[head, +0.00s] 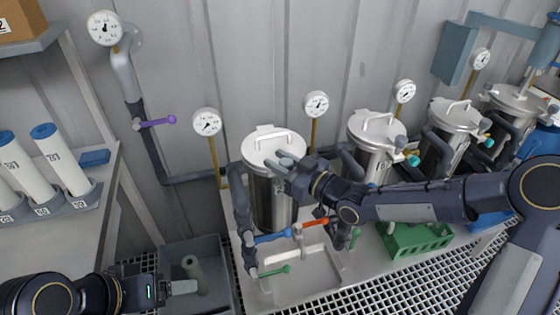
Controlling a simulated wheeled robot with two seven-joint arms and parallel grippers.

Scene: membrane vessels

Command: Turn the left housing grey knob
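The left housing (268,205) is a steel cylinder with a white lid and top handle (270,132), standing upright on the pale skid. My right gripper (279,163) reaches in from the right, with its grey fingers at the front right of this lid. The left housing's grey knob cannot be made out; the gripper covers that area. I cannot tell whether the fingers are closed on it.
Blue (273,237), orange (315,222) and green (274,270) valve handles sit low before the left housing. A purple handle (157,121) is on the wall pipe. A grey bin (222,270) stands near my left gripper. A green crate (415,240) lies below my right forearm.

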